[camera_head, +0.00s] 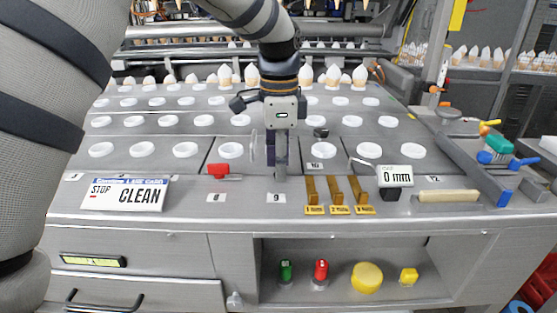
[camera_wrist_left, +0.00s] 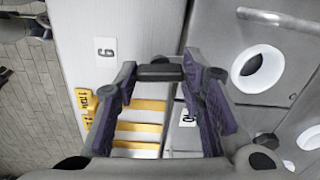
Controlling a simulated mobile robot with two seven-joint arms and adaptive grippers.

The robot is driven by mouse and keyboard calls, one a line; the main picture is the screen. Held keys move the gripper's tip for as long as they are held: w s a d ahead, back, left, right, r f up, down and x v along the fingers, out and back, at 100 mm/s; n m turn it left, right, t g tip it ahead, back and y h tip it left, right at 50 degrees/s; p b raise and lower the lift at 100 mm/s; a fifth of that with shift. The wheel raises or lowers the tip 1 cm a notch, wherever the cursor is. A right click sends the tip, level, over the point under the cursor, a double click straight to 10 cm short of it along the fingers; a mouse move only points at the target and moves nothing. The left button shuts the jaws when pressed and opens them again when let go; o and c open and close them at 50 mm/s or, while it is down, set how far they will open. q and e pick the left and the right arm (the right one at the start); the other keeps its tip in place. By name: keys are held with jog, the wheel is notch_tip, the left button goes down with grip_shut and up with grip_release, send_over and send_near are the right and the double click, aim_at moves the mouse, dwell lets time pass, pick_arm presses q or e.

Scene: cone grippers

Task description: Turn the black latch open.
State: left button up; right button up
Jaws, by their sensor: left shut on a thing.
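My left gripper (camera_head: 278,172) points straight down at the front edge of the white-ringed panels, just behind the label 9. In the left wrist view its two purple-padded fingers (camera_wrist_left: 163,75) are shut on the black latch (camera_wrist_left: 160,72), a short dark bar spanning between the fingertips. In the head view the fingers hide this latch, and its exact angle cannot be told. My right gripper is in neither view.
Brass levers (camera_head: 336,190) stand close to the right of the gripper. A red-handled latch (camera_head: 218,171) is to its left, and a small black knob (camera_head: 320,132) is behind right. A CLEAN sign (camera_head: 125,193) and a 0 mm gauge (camera_head: 395,177) stand along the front.

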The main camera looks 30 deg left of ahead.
pick_arm(q)
jog(key=n, duration=1.2)
jog(key=shift+n, duration=2)
jog(key=o, duration=1.1)
jog(key=shift+o, duration=0.2)
